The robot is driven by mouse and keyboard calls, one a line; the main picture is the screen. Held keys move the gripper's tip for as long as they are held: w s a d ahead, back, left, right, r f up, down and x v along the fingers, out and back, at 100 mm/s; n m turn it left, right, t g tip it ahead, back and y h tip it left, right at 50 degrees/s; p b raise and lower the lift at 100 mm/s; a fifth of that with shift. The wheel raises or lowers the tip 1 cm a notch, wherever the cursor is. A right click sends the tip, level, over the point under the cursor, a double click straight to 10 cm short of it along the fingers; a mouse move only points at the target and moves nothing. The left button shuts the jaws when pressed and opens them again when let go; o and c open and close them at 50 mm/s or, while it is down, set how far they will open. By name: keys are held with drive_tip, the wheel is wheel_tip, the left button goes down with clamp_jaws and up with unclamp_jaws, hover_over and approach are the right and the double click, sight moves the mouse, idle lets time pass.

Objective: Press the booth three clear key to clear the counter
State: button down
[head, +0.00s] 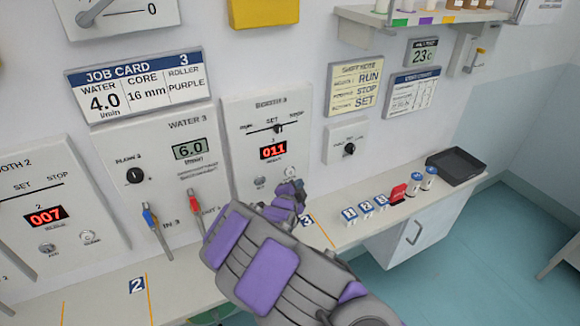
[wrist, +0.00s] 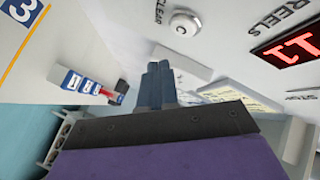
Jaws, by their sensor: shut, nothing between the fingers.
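The booth 3 panel (head: 240,120) is on the wall at the middle of the head view. Its red counter (head: 273,151) reads 011; part of it shows in the wrist view (wrist: 290,45). The clear key (wrist: 185,23) is a round white button with CLEAR printed beside it. In the head view the clear key (head: 290,172) shows just above my gripper (head: 292,190). My gripper is shut and empty, in front of the panel's lower right. In the wrist view its fingertips (wrist: 160,68) are below and left of the key, with a visible gap in the picture.
A second round control (head: 260,182) is left of the clear key. Blue and red valve handles (head: 150,218) stick out from the water 3 panel (head: 175,155). Numbered blocks (head: 365,207), a red item (head: 398,193) and a black tray (head: 456,166) stand on the counter at right.

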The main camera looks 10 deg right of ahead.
sight(290, 172)
drive_tip(key=shift+w+a+p, duration=0.2)
drive_tip(key=shift+w, duration=0.5)
drive_tip(key=shift+w+a+p, duration=0.2)
drive_tip(key=shift+w, duration=0.45)
idle(1.1)
drive_tip(key=shift+w+a+r, duration=0.1)
drive_tip(key=shift+w, duration=0.25)
drive_tip(key=shift+w+a, duration=0.15)
drive_tip(key=shift+w, duration=0.2)
idle(0.8)
drive_tip(key=shift+s, duration=0.1)
drive_tip(key=shift+s+d+b, duration=0.3)
drive_tip(key=shift+s+b, duration=0.3)
drive_tip(key=shift+s, duration=0.1)
